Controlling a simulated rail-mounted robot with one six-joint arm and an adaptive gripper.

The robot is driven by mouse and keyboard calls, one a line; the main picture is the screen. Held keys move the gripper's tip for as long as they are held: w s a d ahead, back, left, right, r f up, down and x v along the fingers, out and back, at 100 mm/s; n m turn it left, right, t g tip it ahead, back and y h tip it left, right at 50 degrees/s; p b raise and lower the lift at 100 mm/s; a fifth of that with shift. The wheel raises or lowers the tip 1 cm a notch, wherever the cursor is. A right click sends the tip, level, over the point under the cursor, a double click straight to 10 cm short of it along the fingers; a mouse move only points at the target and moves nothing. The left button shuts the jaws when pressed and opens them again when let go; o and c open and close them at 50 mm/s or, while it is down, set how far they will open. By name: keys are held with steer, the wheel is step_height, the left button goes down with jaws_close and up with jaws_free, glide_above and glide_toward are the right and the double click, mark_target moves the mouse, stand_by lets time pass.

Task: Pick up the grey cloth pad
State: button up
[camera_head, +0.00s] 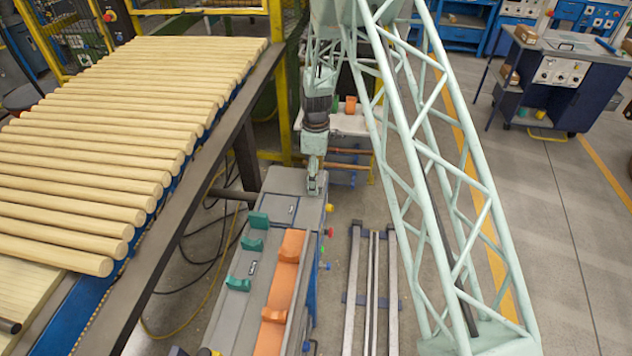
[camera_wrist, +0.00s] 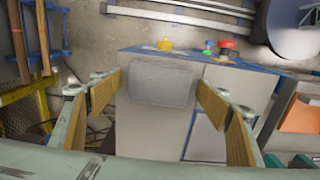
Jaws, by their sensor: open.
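The grey cloth pad (camera_wrist: 162,84) lies at the end of a grey bench top, near its edge, in the wrist view. My gripper (camera_wrist: 160,92) is open, with its wood-coloured fingers to the left and right of the pad. The pad appears between the fingertips; I cannot tell whether they touch it. In the head view my gripper (camera_head: 314,188) points down over the far end of the grey bench (camera_head: 276,180). The pad cannot be made out there.
Green brackets (camera_head: 252,243) and orange blocks (camera_head: 284,274) stand on the bench's nearer part. Red, green and yellow knobs line its right side, including a red knob (camera_wrist: 228,45). A conveyor of turned wooden rods (camera_head: 120,140) runs along the left. Floor rails (camera_head: 372,280) lie to the right.

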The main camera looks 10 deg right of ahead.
stand_by(0.5)
steer(key=c, duration=1)
steer(key=shift+r, duration=0.2)
steer(key=shift+r, duration=1.6)
steer(key=s, duration=0.5)
steer(key=s+r, duration=0.1)
steer(key=s, duration=1)
steer(key=shift+r, duration=0.25)
steer(key=o, duration=0.3)
steer(key=shift+c, duration=0.9)
